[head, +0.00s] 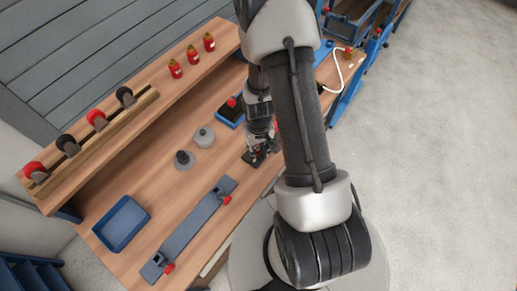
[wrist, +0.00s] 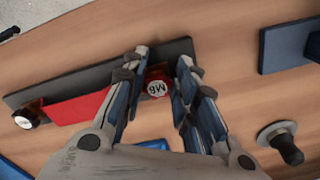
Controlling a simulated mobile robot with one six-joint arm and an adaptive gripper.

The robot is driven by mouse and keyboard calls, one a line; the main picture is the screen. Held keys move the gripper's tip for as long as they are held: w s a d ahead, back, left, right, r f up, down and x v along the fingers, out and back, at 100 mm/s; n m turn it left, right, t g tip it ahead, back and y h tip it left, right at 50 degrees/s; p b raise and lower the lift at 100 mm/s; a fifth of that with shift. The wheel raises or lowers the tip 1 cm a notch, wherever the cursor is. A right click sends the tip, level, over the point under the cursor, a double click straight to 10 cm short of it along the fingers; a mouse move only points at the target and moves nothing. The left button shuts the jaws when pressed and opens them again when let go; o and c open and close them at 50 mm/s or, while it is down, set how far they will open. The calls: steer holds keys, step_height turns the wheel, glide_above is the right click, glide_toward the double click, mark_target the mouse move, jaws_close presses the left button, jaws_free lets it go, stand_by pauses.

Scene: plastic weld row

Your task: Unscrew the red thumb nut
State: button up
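The red thumb nut (wrist: 158,87), marked M6 on top, stands at one end of a red block (wrist: 75,108) on a dark plate (wrist: 182,48) in the wrist view. My gripper (wrist: 161,68) is open, with its fingers on either side of the nut. The left finger is close to it or touching, I cannot tell which; a gap shows on the right. A dark-topped round knob (wrist: 28,117) is at the block's other end. In the head view my gripper (head: 263,143) is low over the bench, and my arm hides much of this spot.
Red bottles (head: 192,54) stand on the raised shelf.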

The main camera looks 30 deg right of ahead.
steer(key=c, duration=0.4)
steer(key=shift+o, duration=0.2)
steer(key=n, duration=0.5)
steer(key=shift+w+d+b, duration=0.2)
steer(key=shift+d+b, duration=0.1)
steer(key=n, duration=0.4)
steer(key=shift+w+d+n, duration=0.15)
steer(key=shift+d+n, duration=0.05)
steer(key=shift+n, duration=0.2)
steer(key=n, duration=0.4)
steer(key=shift+w+d+b, duration=0.15)
steer(key=shift+w+b, duration=0.05)
steer(key=shift+b, duration=0.2)
steer(key=n, duration=0.5)
steer(key=shift+w+d+r+n, duration=0.1)
steer(key=shift+w+n, duration=0.1)
steer(key=shift+n, duration=0.2)
steer(key=o, duration=1)
steer(key=shift+s, duration=0.1)
